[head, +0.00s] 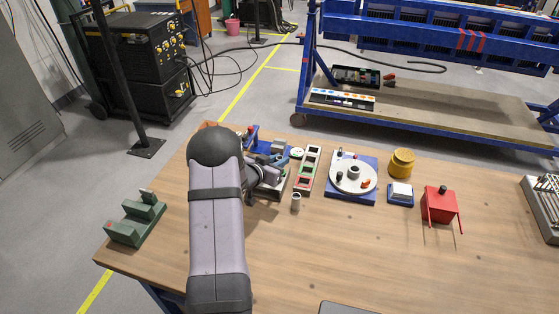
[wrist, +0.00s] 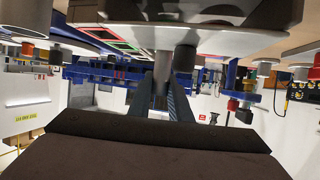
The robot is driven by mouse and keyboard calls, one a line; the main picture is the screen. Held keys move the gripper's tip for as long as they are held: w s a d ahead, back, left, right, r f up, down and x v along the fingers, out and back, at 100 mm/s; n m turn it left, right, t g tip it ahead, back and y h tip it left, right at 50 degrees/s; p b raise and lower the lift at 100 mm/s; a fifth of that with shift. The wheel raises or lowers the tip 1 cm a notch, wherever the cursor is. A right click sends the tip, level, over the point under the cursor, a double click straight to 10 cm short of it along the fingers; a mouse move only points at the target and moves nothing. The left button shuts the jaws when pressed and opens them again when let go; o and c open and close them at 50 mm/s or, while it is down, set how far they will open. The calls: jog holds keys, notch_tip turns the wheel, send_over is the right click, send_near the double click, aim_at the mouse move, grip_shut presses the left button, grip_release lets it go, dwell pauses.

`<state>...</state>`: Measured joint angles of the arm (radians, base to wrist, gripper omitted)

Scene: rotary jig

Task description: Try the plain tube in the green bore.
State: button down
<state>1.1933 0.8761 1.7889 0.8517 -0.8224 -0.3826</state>
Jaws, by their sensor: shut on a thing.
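My gripper (wrist: 163,88) has its two slim grey-blue fingers shut on a plain grey tube (wrist: 163,66). In the head view the arm hides most of the gripper. A small grey tube (head: 296,202) with an open top shows upright just right of the gripper; I cannot tell from that view whether the fingers touch it. The strip with coloured square frames (head: 308,168) lies behind it, with green and red frames. The green frame (wrist: 125,46) also shows in the wrist view, apart from the tube. The inside of the green bore is not clear.
Right of the strip are a blue plate with a white round dial (head: 353,175), a yellow cylinder (head: 402,162), a blue-and-white block (head: 400,193) and a red box (head: 439,204). A green stepped block (head: 136,219) sits at left. The front table is mostly bare.

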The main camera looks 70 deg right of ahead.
aim_at(279, 158)
jog(key=shift+f+b, duration=1.05)
jog(key=shift+f, duration=0.25)
jog(key=c, duration=1.5)
grip_release()
jog(key=shift+f, duration=0.1)
jog(key=shift+c, duration=0.2)
jog(key=shift+a, duration=0.1)
jog(key=shift+r+p, duration=3.4)
jog(key=shift+r, duration=1.4)
